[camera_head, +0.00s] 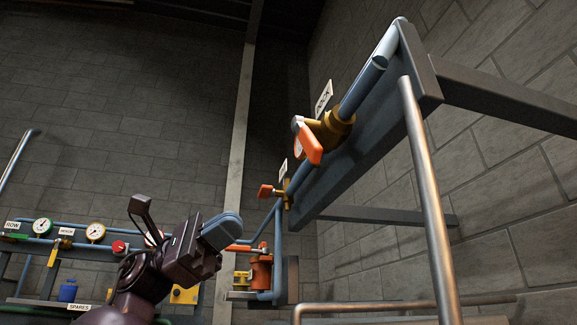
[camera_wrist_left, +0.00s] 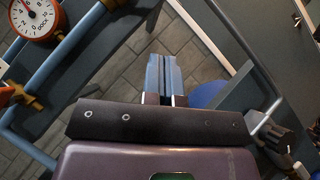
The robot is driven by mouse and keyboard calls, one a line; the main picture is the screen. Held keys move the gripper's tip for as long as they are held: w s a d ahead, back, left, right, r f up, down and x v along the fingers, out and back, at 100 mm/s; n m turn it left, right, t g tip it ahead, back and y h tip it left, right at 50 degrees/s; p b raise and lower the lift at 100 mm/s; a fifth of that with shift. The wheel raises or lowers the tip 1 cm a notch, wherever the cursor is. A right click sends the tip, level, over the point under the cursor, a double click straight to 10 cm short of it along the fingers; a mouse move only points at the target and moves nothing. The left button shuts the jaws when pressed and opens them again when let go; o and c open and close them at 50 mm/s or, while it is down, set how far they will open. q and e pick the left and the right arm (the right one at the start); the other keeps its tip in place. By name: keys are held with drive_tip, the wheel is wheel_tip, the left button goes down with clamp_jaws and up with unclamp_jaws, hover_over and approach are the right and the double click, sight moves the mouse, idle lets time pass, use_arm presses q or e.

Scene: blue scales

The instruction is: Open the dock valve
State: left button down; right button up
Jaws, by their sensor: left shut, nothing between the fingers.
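The dock valve has a brass body (camera_head: 338,128) and an orange handle (camera_head: 308,143). It sits on a blue pipe at upper centre right in the head view, beside a white plate (camera_head: 323,97) that seems to read DOCK. My left gripper (camera_head: 222,230) is below and left of the valve, apart from it. Its blue fingers are together and empty; they also show in the left wrist view (camera_wrist_left: 164,78). In the wrist view a round gauge (camera_wrist_left: 35,16) with an orange rim is at the upper left. My right gripper is not in view.
A second, smaller orange-handled valve (camera_head: 270,191) is lower on the same pipe. A metal rail (camera_head: 428,195) stands at right. A grey panel (camera_head: 365,135) backs the pipe. Gauges (camera_head: 95,232) and pipes line the lower left. Open air lies between gripper and dock valve.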

sight(306, 137)
use_arm(q)
drive_tip(key=s+a+r+p+x, duration=0.1)
drive_tip(key=s+p+x, duration=0.1)
drive_tip(key=x, duration=1)
drive_tip(key=shift+s+r+p, duration=0.15)
drive_tip(key=shift+r+p, duration=0.15)
drive_tip(key=shift+p, duration=0.2)
drive_tip(key=shift+d+h, duration=0.1)
drive_tip(key=shift+h, duration=0.2)
